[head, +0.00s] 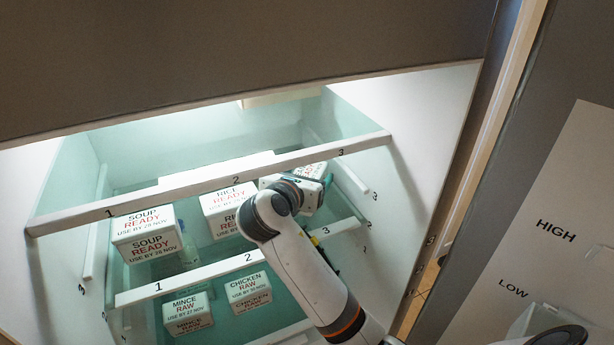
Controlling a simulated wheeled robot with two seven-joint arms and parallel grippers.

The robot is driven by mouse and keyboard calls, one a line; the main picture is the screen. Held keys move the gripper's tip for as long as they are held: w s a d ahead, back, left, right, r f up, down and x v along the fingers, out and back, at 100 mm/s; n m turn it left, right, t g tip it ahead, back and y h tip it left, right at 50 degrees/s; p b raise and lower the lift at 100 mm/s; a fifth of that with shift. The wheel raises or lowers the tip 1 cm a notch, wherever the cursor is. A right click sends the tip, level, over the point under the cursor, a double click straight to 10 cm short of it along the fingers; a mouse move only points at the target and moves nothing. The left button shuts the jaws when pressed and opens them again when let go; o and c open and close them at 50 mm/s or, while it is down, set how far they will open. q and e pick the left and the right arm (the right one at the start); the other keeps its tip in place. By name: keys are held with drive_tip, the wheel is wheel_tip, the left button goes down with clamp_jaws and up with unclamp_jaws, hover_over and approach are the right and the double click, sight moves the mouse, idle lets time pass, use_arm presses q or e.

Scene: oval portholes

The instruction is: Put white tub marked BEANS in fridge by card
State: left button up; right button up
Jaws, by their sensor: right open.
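The open fridge holds an upper shelf (210,183) and a lower shelf (200,281), their front edges numbered 1, 2 and 3. My right gripper (318,191) is inside it, at the upper shelf's right part near number 3. It is open, with its fingers partly hidden. A white tub (309,170) with print too small to read sits right at the gripper; I cannot tell whether it is the BEANS tub or whether the fingers touch it. My left gripper is not in view. No card is clearly readable.
SOUP READY tubs (147,235) stand at 1 and RICE READY tubs (229,200) at 2. Below are MINCE RAW (187,312) and CHICKEN RAW (247,290) tubs. A white panel marked HIGH and LOW (560,225) stands at right. The fridge's right wall is close to my arm.

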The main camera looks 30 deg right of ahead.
drive_tip(key=b+v, duration=0.3)
drive_tip(key=v, duration=0.9)
drive_tip(key=shift+w, duration=0.15)
